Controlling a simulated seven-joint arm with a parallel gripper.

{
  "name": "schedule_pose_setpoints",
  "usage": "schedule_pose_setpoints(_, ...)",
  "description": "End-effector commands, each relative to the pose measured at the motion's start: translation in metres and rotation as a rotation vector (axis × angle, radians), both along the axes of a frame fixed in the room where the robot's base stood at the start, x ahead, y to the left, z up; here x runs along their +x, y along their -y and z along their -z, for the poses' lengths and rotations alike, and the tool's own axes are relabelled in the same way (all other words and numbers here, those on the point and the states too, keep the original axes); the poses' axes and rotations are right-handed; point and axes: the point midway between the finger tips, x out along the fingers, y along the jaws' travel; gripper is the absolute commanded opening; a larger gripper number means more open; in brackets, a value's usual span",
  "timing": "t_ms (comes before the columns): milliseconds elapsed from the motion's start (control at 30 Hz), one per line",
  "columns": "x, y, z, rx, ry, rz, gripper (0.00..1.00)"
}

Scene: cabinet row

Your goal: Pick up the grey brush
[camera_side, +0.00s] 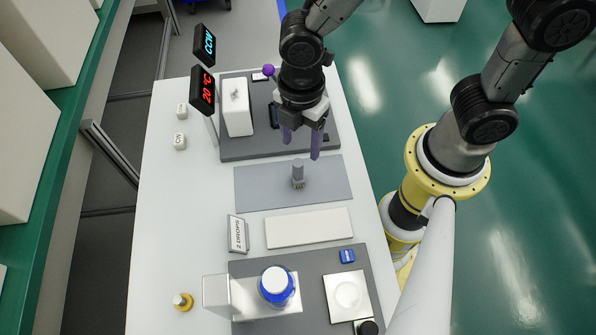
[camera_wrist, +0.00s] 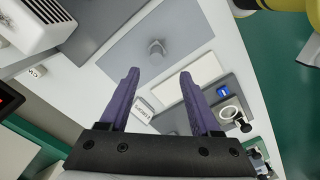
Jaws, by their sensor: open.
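The grey brush (camera_side: 298,174) stands upright on a grey mat (camera_side: 255,187) in the middle of the white table. In the wrist view the brush (camera_wrist: 156,48) shows beyond the fingertips, between the lines of the two fingers. My gripper (camera_side: 301,150) has two purple fingers, spread apart with nothing between them. In the side view it hangs above the far edge of the mat, behind the brush and apart from it. In the wrist view my gripper (camera_wrist: 158,73) is open and empty.
A dark plate with a white box (camera_side: 235,106) lies behind the mat. Displays (camera_side: 203,90) stand at the left. The mat around the brush is clear.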

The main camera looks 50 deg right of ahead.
Motion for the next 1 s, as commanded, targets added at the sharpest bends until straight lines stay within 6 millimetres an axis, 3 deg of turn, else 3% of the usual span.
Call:
schedule_pose_setpoints(100, 0.000, 0.001, 0.021, -0.002, -0.003, 0.001, 0.64)
schedule_pose_setpoints(367, 0.001, 0.000, 0.039, 0.000, 0.000, 0.002, 0.64)
schedule_pose_setpoints(700, 0.006, 0.000, 0.083, -0.001, -0.002, 0.002, 0.64)
schedule_pose_setpoints(1000, 0.006, -0.001, 0.088, 0.001, 0.002, 0.002, 0.64)
